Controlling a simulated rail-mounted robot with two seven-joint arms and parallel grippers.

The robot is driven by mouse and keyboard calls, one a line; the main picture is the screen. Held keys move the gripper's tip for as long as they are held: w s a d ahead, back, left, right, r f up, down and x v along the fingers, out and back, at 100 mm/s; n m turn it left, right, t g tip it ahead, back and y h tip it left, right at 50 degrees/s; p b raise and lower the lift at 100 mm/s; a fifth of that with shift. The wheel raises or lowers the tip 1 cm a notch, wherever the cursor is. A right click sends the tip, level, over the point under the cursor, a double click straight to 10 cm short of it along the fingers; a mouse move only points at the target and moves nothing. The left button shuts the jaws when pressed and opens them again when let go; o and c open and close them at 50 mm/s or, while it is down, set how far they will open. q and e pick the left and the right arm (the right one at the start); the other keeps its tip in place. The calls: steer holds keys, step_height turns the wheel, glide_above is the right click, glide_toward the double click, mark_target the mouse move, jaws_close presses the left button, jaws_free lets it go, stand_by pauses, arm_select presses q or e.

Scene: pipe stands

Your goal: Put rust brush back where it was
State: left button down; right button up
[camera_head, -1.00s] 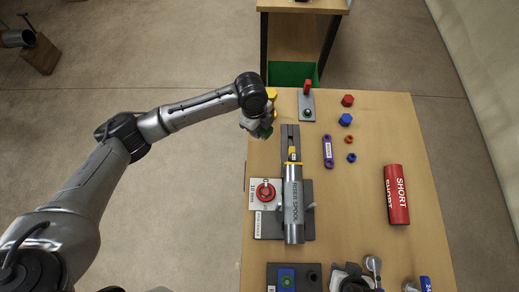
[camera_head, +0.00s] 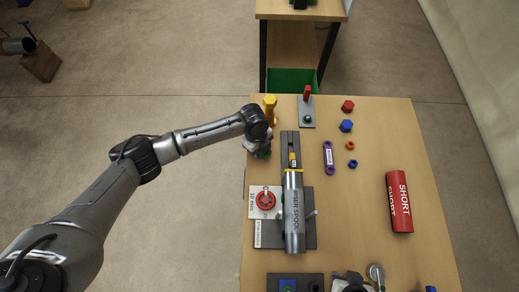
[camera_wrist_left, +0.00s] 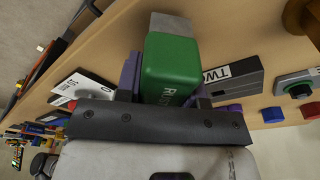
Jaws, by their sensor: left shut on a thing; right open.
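My left gripper (camera_head: 258,148) is over the left edge of the table, between the yellow object and the red-ringed plate. It is shut on the rust brush (camera_wrist_left: 172,68), a green block with lettering starting "RU" and a grey end. In the head view only a bit of its green (camera_head: 264,155) shows under the gripper. In the left wrist view the brush stands between purple fingers, with its grey end pointing away from the wrist. Whether the brush touches the table I cannot tell. My right gripper is not clearly in view.
A white plate with a red ring (camera_head: 265,200) is nearer. A yellow object (camera_head: 270,108) stands at the back left corner. A red SHORT cylinder (camera_head: 399,202) lies right; table around it is clear.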

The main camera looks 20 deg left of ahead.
arm_select(q)
steer(key=shift+f, duration=0.8)
steer(key=shift+f, duration=0.15)
steer(key=c, duration=0.7)
jaws_free()
steer(key=shift+c, duration=0.2)
steer(key=r, duration=0.4)
steer(key=a+r, duration=0.1)
steer(key=r, duration=0.7)
steer(key=shift+w+a+r, duration=0.15)
steer(key=shift+w+a, duration=0.15)
steer(key=shift+w, duration=0.05)
